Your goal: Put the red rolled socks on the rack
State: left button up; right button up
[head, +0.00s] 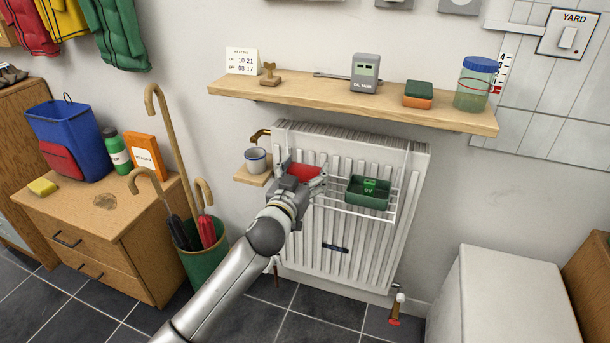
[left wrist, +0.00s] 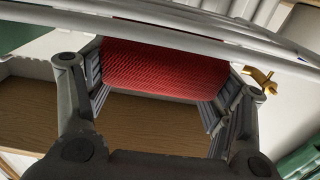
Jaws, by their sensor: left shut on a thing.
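My left gripper (head: 301,184) is shut on the red rolled socks (head: 304,171), at the left part of the white wire rack (head: 345,208) on the radiator's front. In the left wrist view the red knitted roll (left wrist: 165,70) sits between both fingers, and white bars of the rack (left wrist: 180,37) pass in front of it. I cannot tell whether the socks rest on the rack. A dark green tray (head: 368,193) sits on the rack, right of the gripper. My right gripper is not in view.
The white radiator (head: 345,245) stands against the wall. A wooden shelf (head: 330,97) with several items is above it. A mug (head: 256,160) stands on a small wooden ledge to the left. A green umbrella stand (head: 205,248) and a drawer cabinet (head: 110,225) are further left.

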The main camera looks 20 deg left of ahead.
pick_arm(q)
jog(key=shift+f, duration=0.15)
jog(key=o, duration=1)
